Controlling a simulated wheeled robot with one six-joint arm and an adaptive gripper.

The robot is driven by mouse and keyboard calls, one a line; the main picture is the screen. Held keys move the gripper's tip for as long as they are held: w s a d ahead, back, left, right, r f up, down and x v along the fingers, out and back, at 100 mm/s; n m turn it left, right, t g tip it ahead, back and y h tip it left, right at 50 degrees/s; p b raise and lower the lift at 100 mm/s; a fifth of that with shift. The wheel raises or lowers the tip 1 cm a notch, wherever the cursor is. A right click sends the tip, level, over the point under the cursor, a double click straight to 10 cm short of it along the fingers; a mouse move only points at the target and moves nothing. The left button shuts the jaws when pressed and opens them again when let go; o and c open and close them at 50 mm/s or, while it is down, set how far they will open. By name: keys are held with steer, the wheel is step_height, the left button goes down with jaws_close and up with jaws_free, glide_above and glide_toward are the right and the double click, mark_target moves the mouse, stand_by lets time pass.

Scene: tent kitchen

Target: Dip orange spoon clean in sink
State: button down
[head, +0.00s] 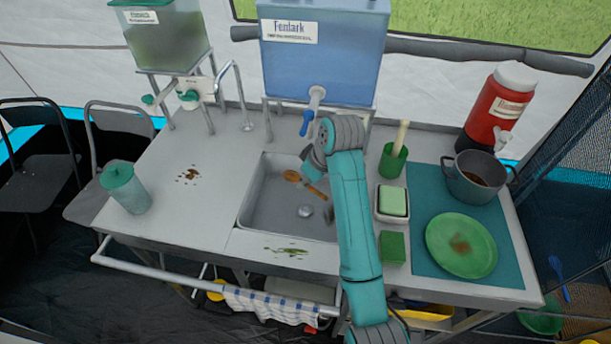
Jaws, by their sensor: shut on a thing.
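The orange spoon (306,184) is inside the grey sink basin (268,207), above its floor near the back right. Its bowl end points up and left, and its handle runs down and right towards my gripper (326,199). My gripper reaches down into the right part of the basin and is shut on the spoon's handle. My own teal arm hides much of the gripper and the basin's right side. I cannot tell whether the spoon touches the basin wall. The drain (305,211) shows in the basin floor, and no standing water is clearly visible.
A blue tank (345,65) with a tap (312,105) stands behind the sink. Right of my arm are a green soap tray (393,201), a sponge (393,248), a green cup (392,162), a pot (475,180) and a green plate (461,245).

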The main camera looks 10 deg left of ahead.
steer(key=shift+f, duration=4.8)
steer(key=shift+r, duration=5.55)
steer(key=shift+r, duration=2.05)
